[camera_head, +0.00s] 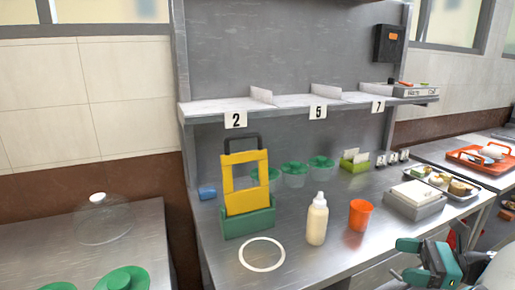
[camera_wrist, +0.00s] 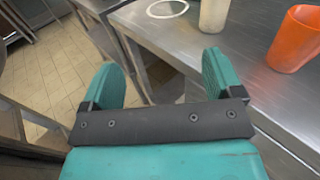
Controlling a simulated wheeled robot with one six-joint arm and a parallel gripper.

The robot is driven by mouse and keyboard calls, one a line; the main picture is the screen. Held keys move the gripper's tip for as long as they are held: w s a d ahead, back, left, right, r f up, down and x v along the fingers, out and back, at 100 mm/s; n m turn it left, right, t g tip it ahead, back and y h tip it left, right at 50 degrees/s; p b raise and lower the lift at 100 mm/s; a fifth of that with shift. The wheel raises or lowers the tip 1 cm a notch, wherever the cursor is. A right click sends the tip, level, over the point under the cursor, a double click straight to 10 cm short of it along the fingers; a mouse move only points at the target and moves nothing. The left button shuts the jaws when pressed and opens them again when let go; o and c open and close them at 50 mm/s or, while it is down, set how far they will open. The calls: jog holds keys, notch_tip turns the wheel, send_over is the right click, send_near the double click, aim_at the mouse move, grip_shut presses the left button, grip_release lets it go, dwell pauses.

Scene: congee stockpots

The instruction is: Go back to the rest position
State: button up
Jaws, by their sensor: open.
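My gripper (camera_head: 425,262) is at the lower right of the head view, in front of the steel table's near edge. In the wrist view my gripper (camera_wrist: 160,80) shows two teal fingers spread wide apart with nothing between them. It is open and empty, over the table's edge and the floor. The steel table (camera_head: 330,260) bears a cream squeeze bottle (camera_head: 317,222), an orange cup (camera_head: 361,214) and a white ring marking (camera_head: 262,254). The ring (camera_wrist: 167,9), the lower part of the bottle (camera_wrist: 214,15) and the cup (camera_wrist: 297,40) also show beyond the fingers.
A green holder with a yellow frame (camera_head: 248,222) stands left of the bottle. Green-lidded tubs (camera_head: 293,174) stand behind. A grey box (camera_head: 414,200) and a food tray (camera_head: 441,180) lie right. A numbered shelf (camera_head: 290,102) overhangs the back. Tiled floor (camera_wrist: 50,65) is open at left.

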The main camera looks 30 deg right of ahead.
jog(key=w+a+r+n+g+h, duration=0.1)
jog(key=w+a+r+n+g, duration=0.25)
jog(key=a+n, duration=0.2)
jog(key=w+a+r+n+g, duration=0.3)
jog(key=a+n+g, duration=0.15)
jog(key=a, duration=0.25)
jog(key=w+a+r+n+g+h, duration=0.1)
jog(key=w+a+r+n+g, duration=0.25)
jog(key=a+n, duration=0.25)
jog(key=s+a+r+n+h, duration=0.2)
jog(key=s+a+n, duration=0.2)
jog(key=a+n, duration=0.1)
jog(key=s+a+r+n+h, duration=0.2)
jog(key=s+a+r+n, duration=0.1)
jog(key=a+n, duration=0.3)
jog(key=s+a+r+n+h+p, duration=0.1)
jog(key=s+a+r+n+h, duration=0.1)
jog(key=s+a+n, duration=0.3)
jog(key=shift+a+r+n+g, duration=0.4)
jog(key=shift+a+r, duration=0.35)
jog(key=shift+a, duration=0.45)
jog(key=shift+s, duration=0.1)
